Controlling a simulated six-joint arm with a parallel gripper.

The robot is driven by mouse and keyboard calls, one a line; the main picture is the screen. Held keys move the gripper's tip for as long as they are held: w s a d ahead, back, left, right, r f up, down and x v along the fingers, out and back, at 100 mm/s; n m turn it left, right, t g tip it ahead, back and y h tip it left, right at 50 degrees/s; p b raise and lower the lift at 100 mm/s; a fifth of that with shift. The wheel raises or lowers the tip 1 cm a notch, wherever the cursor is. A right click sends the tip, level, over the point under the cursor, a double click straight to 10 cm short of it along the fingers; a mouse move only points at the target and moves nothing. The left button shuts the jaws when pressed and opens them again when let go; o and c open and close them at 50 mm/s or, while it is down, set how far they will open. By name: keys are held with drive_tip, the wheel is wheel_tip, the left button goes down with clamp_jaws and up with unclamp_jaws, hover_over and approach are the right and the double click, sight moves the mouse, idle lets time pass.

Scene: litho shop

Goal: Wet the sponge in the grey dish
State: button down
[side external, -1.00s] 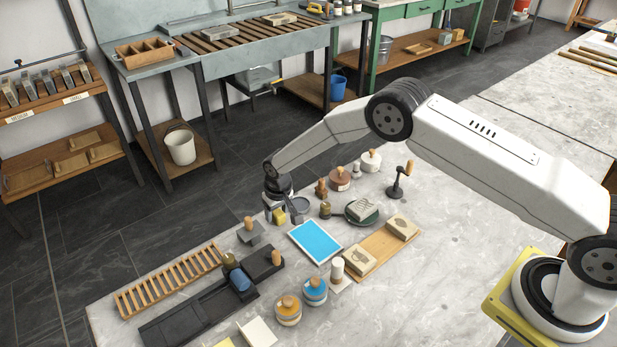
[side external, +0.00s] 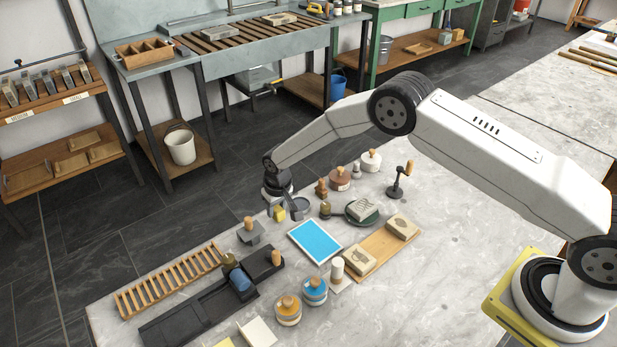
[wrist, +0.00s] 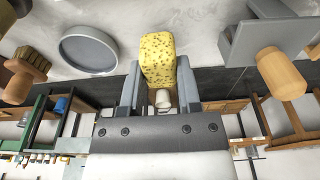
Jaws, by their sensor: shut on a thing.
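My gripper (wrist: 159,98) is shut on the yellow speckled sponge (wrist: 158,58), which sticks out between its two fingers in the wrist view. In the side external view the sponge (side external: 279,213) hangs under my gripper (side external: 281,207), close over the far edge of the stone table. The round grey dish (wrist: 88,50) is just left of the sponge in the wrist view. In the side external view the dish (side external: 301,205) is just right of my gripper, partly hidden behind a finger. The sponge is outside the dish. I cannot tell whether the sponge touches the table.
A grey tool with a wooden knob (wrist: 282,73) stands to the right in the wrist view. A wooden brush (wrist: 25,72) is left of the dish.

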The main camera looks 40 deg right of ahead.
drive_tip(key=shift+r, duration=1.9)
wheel_tip(320, 180, up, 3)
hover_over(298, 204)
drive_tip(key=shift+s, duration=0.35)
drive_tip(key=shift+f, duration=0.1)
drive_tip(key=shift+f, duration=2.9)
drive_tip(key=shift+f, duration=0.5)
wheel_tip(298, 204, up, 7)
idle(1.3)
